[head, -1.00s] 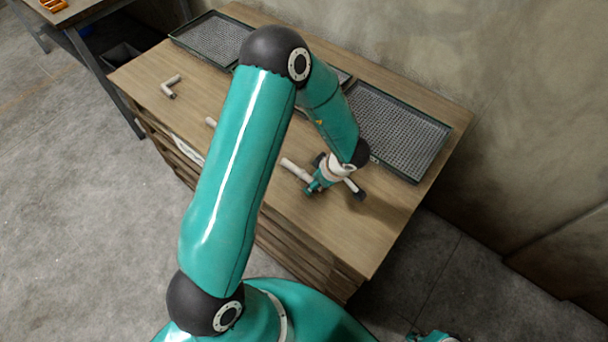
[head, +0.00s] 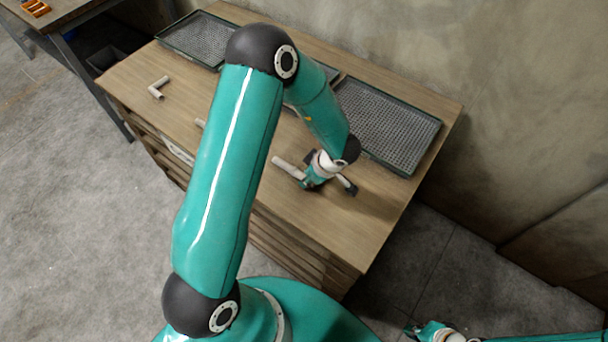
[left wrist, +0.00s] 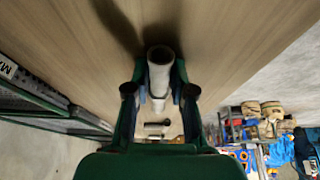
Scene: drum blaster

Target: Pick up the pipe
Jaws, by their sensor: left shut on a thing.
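My left gripper (head: 318,172) is at the wooden workbench top, near its right part. It is shut on a pale pipe (head: 286,166), whose end sticks out to the left of the gripper. In the left wrist view the same pipe (left wrist: 160,76) is between the two fingers, its open round end facing away from the palm. Whether the pipe touches the bench is unclear. My right gripper (head: 430,330) is at the bottom edge, low beside the bench; its jaws are too small to read.
An L-shaped pipe (head: 158,87) lies on the bench (head: 125,82) at left. Another pale piece (head: 200,123) is mostly hidden by my left arm. Dark-rimmed mesh trays (head: 388,125) line the back by the wall. The front right of the bench is clear.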

